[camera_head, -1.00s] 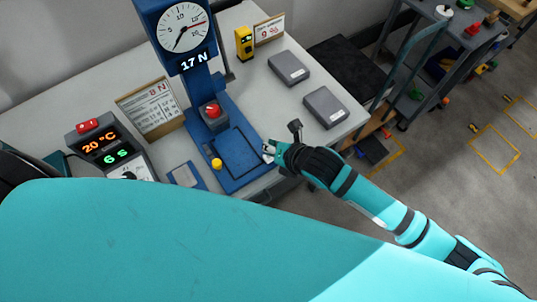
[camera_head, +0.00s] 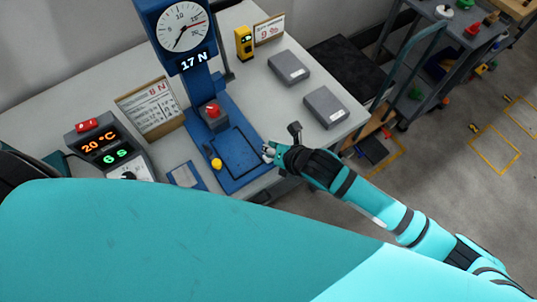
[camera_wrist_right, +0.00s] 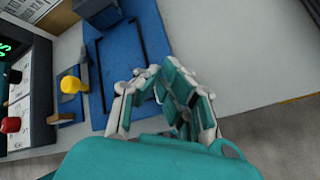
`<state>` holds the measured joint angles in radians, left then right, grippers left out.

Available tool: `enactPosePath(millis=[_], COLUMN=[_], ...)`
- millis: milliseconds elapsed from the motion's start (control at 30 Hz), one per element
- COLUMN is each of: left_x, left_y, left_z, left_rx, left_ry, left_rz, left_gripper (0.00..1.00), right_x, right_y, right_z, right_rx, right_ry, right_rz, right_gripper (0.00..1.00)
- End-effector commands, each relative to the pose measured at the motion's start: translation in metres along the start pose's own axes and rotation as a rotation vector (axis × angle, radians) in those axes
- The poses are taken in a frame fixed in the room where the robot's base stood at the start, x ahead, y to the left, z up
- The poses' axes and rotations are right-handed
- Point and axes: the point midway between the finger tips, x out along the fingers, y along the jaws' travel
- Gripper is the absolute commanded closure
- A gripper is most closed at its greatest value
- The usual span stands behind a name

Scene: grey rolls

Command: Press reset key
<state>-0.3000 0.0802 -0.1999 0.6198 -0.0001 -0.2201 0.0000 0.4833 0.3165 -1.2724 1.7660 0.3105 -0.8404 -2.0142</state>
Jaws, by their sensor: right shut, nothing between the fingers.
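A blue test stand (camera_head: 205,95) with a round dial and a "17 N" readout stands on the table. A red knob (camera_head: 212,110) sits on its column. A yellow round-topped key (camera_head: 216,163) stands at the left edge of its base, and it also shows in the right wrist view (camera_wrist_right: 71,85). No label reading reset is legible. My right gripper (camera_head: 268,152) is shut and empty at the right edge of the base, apart from the yellow key. In the right wrist view its fingers (camera_wrist_right: 147,80) are right of the yellow key. My left gripper is not in view.
A control box (camera_head: 110,148) with a red switch and "20 °C" and "6 S" displays stands at left. A calendar-like card (camera_head: 150,108) stands behind. Two grey boxes (camera_head: 289,68) (camera_head: 326,107) and a yellow device (camera_head: 244,43) stand at right. A trolley (camera_head: 430,60) is beyond.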

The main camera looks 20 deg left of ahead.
Motion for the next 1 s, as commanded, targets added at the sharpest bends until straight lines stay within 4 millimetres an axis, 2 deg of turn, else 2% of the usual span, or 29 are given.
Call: enactPosePath(millis=[1000], left_x=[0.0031], left_y=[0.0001], left_z=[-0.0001], left_rx=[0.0], left_ry=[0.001], left_rz=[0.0], left_gripper=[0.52], right_x=[0.0055], right_y=[-0.0045], right_z=[-0.0045], right_rx=[0.0], right_ry=[0.001], right_rz=[-0.001], right_gripper=[1.0])
